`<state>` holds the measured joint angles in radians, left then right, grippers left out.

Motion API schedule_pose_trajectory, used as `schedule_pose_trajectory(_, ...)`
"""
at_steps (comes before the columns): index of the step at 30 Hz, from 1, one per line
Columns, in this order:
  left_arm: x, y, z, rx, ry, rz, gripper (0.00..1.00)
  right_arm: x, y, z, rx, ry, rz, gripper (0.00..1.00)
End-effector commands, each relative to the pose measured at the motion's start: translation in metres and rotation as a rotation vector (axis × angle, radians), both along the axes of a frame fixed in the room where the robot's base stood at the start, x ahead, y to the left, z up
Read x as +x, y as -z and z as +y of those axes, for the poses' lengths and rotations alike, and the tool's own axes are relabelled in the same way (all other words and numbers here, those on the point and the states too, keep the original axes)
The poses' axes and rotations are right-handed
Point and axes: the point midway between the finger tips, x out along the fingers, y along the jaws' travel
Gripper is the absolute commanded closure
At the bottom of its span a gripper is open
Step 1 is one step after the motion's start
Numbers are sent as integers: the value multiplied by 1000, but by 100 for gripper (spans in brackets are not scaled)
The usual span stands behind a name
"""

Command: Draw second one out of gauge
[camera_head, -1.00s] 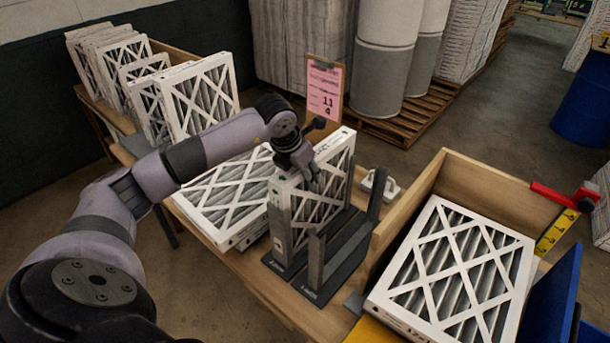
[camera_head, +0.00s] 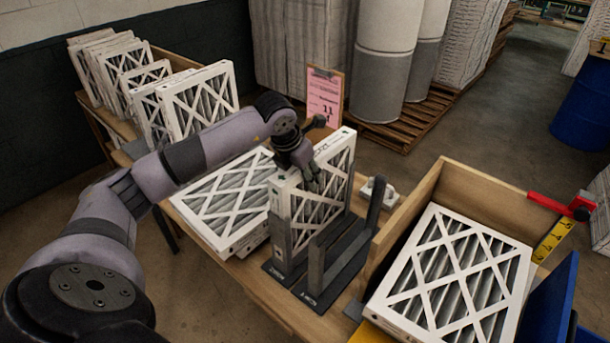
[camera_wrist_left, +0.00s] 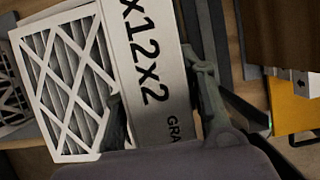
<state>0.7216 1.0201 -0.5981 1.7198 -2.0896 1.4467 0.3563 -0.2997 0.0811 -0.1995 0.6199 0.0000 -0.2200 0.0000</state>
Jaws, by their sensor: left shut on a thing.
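An upright boxed filter (camera_head: 335,167) with a white frame and crossed lattice stands in the dark gauge (camera_head: 316,262), between its posts. My left gripper (camera_head: 312,180) is over its top edge and shut on it. In the left wrist view the gripper (camera_wrist_left: 160,100) has a finger on each side of the filter's printed white edge (camera_wrist_left: 150,65), which reads "x12x2". The filter's lower end is hidden by the gauge posts. My right gripper is not in view.
Another filter (camera_head: 225,200) lies flat left of the gauge. A wooden box (camera_head: 405,210) at the right holds a flat filter (camera_head: 455,275). Several filters (camera_head: 195,105) stand in a row at back left. A pink sheet (camera_head: 324,97) on a clipboard stands behind the gauge.

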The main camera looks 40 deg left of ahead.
Motion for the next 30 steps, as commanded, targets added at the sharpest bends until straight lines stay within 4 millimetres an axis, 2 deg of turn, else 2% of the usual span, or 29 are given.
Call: schedule_pose_trajectory(30, 0, -32, 0, 1, 0, -2, 100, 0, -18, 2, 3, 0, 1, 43)
